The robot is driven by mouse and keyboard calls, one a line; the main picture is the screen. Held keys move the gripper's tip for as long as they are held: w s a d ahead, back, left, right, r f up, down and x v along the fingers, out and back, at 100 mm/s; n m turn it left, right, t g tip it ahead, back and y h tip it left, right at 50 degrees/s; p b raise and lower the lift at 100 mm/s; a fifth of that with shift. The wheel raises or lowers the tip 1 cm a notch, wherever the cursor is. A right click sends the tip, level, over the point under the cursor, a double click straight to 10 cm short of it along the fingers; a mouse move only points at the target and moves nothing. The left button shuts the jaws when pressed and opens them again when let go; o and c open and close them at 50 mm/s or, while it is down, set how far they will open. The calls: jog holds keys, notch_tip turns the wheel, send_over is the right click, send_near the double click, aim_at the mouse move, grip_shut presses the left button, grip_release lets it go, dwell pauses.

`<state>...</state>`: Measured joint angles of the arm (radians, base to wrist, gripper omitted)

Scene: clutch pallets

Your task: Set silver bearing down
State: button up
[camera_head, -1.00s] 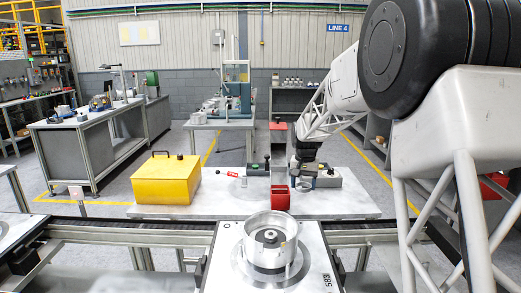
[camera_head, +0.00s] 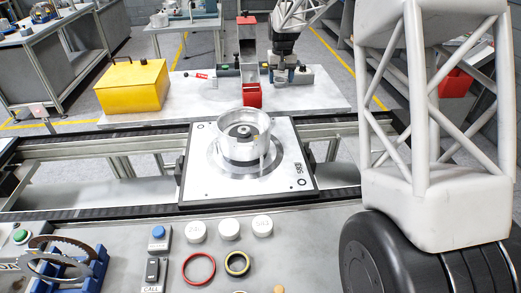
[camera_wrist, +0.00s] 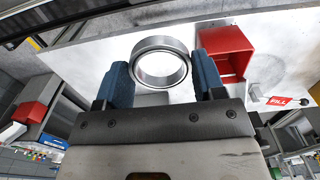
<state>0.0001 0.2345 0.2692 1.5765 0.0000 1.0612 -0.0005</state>
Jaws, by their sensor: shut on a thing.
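The silver bearing (camera_wrist: 161,65), a shiny open ring, sits between the two blue fingers of my gripper (camera_wrist: 163,80) in the wrist view. My gripper is shut on it. In the head view my gripper (camera_head: 283,74) is at the far white table, to the right of the red bin. The bearing is too small there to make out clearly, and I cannot tell its height above the table. A silver round housing (camera_head: 243,135) stands on the pallet plate (camera_head: 205,180) on the conveyor, nearer than the gripper.
The red bin (camera_head: 252,95) is close to my gripper; it also shows in the wrist view (camera_wrist: 224,52). A yellow box (camera_head: 133,88) stands left on the far table. The near bench holds white caps (camera_head: 229,229), a red ring (camera_head: 198,269) and a blue rack (camera_head: 65,270).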

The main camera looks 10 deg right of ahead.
jog(key=s+d+r, duration=0.1)
jog(key=s+r, duration=0.2)
jog(key=s, duration=1.1)
jog(key=s+r, duration=0.3)
jog(key=s, duration=1)
jog(key=s+d+r, duration=0.1)
jog(key=s+r, duration=0.2)
jog(key=s, duration=1.1)
jog(key=s+f, duration=0.6)
jog(key=s, duration=0.5)
jog(key=s+f, duration=0.7)
jog(key=s, duration=0.4)
jog(key=s+a+f+m, duration=0.1)
jog(key=s+f, duration=0.5)
jog(key=s, duration=0.5)
jog(key=shift+s+f, duration=0.15)
jog(key=shift+f, duration=0.15)
jog(key=shift+w, duration=0.25)
jog(key=shift+w+d+f, duration=0.15)
jog(key=shift+w+f, duration=0.1)
jog(key=shift+w, duration=2.35)
jog(key=shift+w+d+f, duration=0.2)
jog(key=shift+w+f, duration=0.05)
jog(key=shift+w, duration=2.3)
jog(key=shift+w+d+f, duration=0.15)
jog(key=shift+w+f, duration=0.1)
jog(key=shift+w, duration=2.35)
